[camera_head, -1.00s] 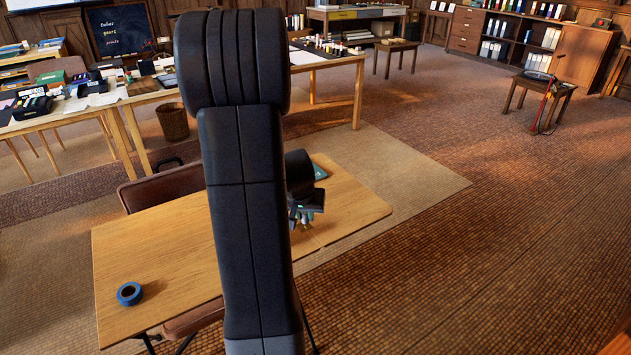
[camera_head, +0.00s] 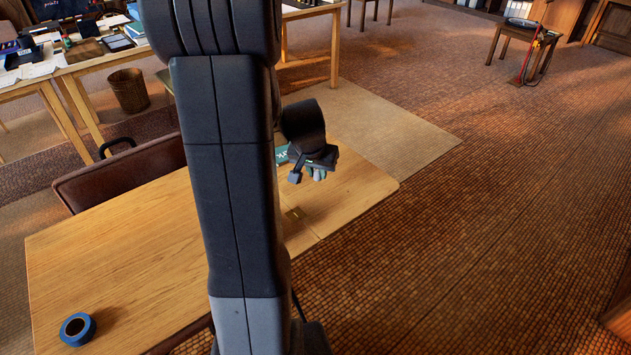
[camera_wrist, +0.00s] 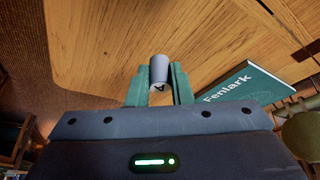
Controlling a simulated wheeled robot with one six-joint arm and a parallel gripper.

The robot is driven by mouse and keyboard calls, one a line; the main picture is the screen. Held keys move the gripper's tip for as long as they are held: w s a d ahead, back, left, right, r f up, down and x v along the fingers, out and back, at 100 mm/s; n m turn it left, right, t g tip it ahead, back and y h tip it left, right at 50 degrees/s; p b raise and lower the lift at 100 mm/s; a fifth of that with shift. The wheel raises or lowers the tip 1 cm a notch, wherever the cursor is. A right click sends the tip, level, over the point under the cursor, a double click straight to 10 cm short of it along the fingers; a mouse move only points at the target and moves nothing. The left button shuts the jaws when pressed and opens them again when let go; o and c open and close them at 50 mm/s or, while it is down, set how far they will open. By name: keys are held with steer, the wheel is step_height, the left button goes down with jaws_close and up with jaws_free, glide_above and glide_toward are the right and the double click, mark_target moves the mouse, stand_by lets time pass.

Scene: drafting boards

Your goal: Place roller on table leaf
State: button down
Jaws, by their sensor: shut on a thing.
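My gripper (camera_head: 318,173) is over the right part of the wooden table (camera_head: 130,240) in the head view, tilted, its fingers partly hidden. In the wrist view its two green fingers (camera_wrist: 158,82) are shut on a small grey cylinder, which I take as the roller (camera_wrist: 159,68). Its near end shows a dark mark. It appears held above the tabletop (camera_wrist: 100,40); the exact gap cannot be told. A seam with a brass hinge (camera_head: 294,213) sets off the table's right end, the leaf (camera_head: 345,195).
A blue tape roll (camera_head: 78,329) lies at the table's near left. A green book (camera_wrist: 253,88) marked "Fenlark" lies on the table near my gripper. A brown chair (camera_head: 120,174) stands at the far side. The leaf's right part is bare.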

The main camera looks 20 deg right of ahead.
mark_target(316, 178)
steer(key=shift+f+b, duration=0.55)
steer(key=shift+f, duration=1.55)
steer(key=shift+f, duration=0.1)
steer(key=shift+f, duration=0.15)
steer(key=c, duration=1.3)
jaws_free()
steer(key=shift+a+r, duration=0.1)
steer(key=shift+r, duration=0.65)
steer(key=p+v, duration=0.2)
steer(key=v, duration=0.9)
steer(key=shift+p, duration=0.3)
